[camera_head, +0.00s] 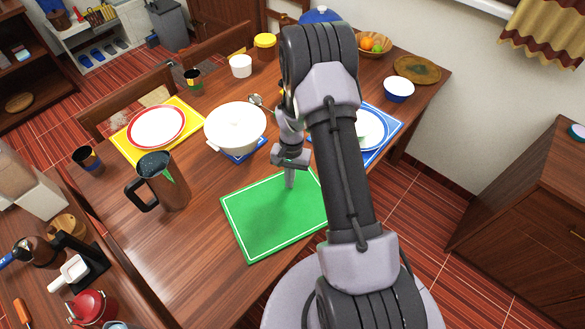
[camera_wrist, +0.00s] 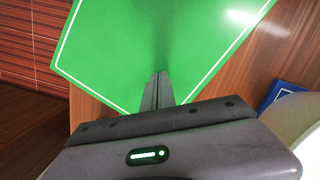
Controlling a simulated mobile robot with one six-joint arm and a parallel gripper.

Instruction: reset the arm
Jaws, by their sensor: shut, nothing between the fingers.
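My gripper (camera_head: 290,178) is above the green placemat (camera_head: 262,228) on the wooden table, pointing down near the mat's far edge. In the wrist view the fingers of my gripper (camera_wrist: 158,88) are together with nothing between them, and the green placemat (camera_wrist: 150,40) fills much of the picture beyond them. I cannot tell for certain whether the fingertips touch the mat. My arm is bent, reaching from the near side of the table, and hides part of the table's right half.
Left of the mat stands a dark pitcher (camera_head: 166,183). A white bowl (camera_head: 235,126) sits on a blue mat behind my gripper. A red-rimmed plate (camera_head: 157,127) lies on a yellow mat, and a blue-rimmed plate (camera_head: 372,130) shows right of my arm. The green mat is bare.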

